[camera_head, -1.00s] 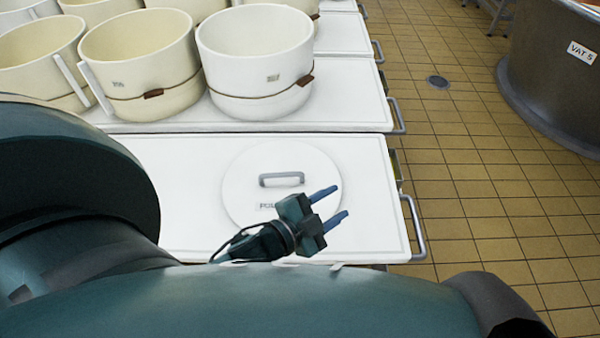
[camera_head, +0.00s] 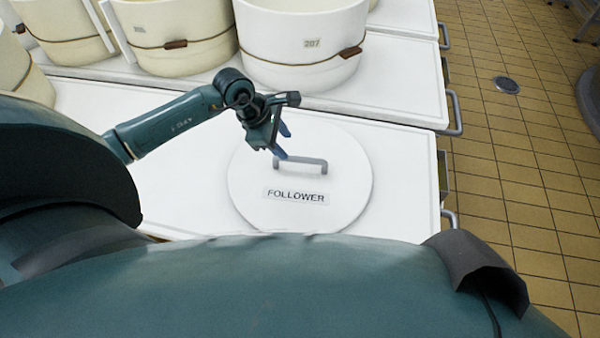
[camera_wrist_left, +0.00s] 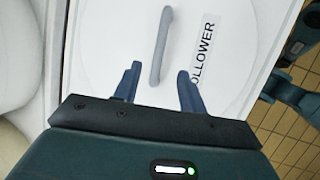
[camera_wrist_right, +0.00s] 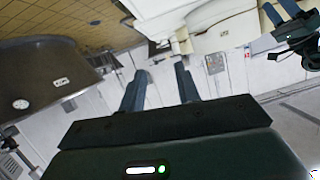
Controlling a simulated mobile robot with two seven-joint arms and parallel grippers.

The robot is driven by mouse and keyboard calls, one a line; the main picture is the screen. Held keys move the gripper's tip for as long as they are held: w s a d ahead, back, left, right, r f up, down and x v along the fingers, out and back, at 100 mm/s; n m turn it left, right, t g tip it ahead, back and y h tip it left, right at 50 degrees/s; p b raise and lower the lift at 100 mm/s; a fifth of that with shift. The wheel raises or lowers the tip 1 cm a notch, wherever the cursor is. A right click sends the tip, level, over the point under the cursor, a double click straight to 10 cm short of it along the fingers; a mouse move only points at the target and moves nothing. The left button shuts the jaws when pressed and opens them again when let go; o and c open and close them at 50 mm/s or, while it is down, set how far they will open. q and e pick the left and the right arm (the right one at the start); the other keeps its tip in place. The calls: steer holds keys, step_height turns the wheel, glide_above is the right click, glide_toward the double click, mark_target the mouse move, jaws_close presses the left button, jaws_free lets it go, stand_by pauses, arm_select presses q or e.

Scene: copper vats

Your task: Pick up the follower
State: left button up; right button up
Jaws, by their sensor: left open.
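The follower (camera_head: 340,205) is a round white disc lying flat on a white table. It has a grey bar handle (camera_head: 300,163) and a label reading FOLLOWER. My left gripper (camera_head: 284,142) is open and empty, just above and behind the handle's left end. In the left wrist view the grey handle (camera_wrist_left: 161,45) stands ahead, between the lines of the two blue fingers (camera_wrist_left: 160,85), not visibly touched. My right gripper (camera_wrist_right: 160,85) shows only in its own wrist view, with its fingers apart and nothing between them.
Table-end rails (camera_head: 453,112) stick out on the right. Tiled floor (camera_head: 520,200) with a drain (camera_head: 507,85) lies open beyond.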

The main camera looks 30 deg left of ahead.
arm_select(q)
steer(key=b+x, duration=0.1)
steer(key=x, duration=0.9)
steer(key=shift+w+d+f, duration=0.1)
steer(key=shift+f, duration=0.05)
steer(key=shift+c, duration=0.4)
jaws_close()
stand_by(0.6)
steer(key=shift+w+r, duration=0.1)
steer(key=shift+r, duration=0.1)
